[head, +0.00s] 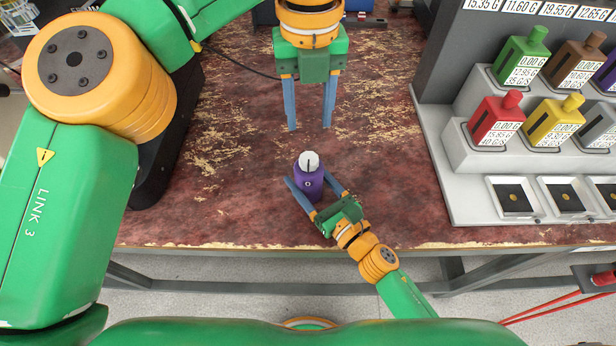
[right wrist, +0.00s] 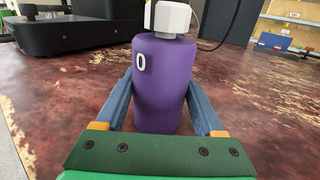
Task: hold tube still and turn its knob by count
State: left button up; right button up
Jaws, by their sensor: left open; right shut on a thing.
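A purple tube (head: 309,186) with a white knob (head: 308,160) on top stands upright on the worn red table. The knob has a dark line on its top, and the tube bears a white "0" mark. My right gripper (head: 311,182) is shut on the tube's body from the near side. In the right wrist view the purple tube (right wrist: 163,85) sits between the blue fingers, with the white knob (right wrist: 172,17) cut off by the top edge. My left gripper (head: 310,127) is open and empty, fingers pointing down, just beyond the tube in the picture.
A grey rack (head: 455,160) on the right holds several coloured bottles with number labels, and small trays (head: 512,198) along its front. A dark cable (head: 240,64) runs across the table's back left. The table around the tube is clear; its front edge (head: 240,246) is near.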

pick_arm(q)
jog(key=shift+o, duration=1.8)
jog(key=w+d+f+t+h, duration=0.1)
jog(key=w+d+f+h, duration=0.3)
jog(key=f, duration=0.4)
jog(key=shift+d+m+h, duration=0.3)
jog(key=shift+d+h, duration=0.4)
jog(key=shift+d, duration=0.55)
jog(key=w+d+f+n+t+h, duration=0.1)
jog(key=w+d+f+t+h, duration=0.1)
jog(key=w+d+t+h, duration=0.25)
jog(key=w+a+r+n+t+h, duration=0.2)
jog(key=a+n+t+h, duration=0.15)
jog(key=a+t, duration=0.35)
jog(key=s+a+t, duration=0.2)
jog(key=a, duration=0.3)
jog(key=n+t+y, duration=0.3)
jog(key=n+y, duration=0.5)
jog(key=n, duration=1.9)
send_near(306, 169)
jog(key=x, duration=1.2)
jog(key=shift+f, duration=0.15)
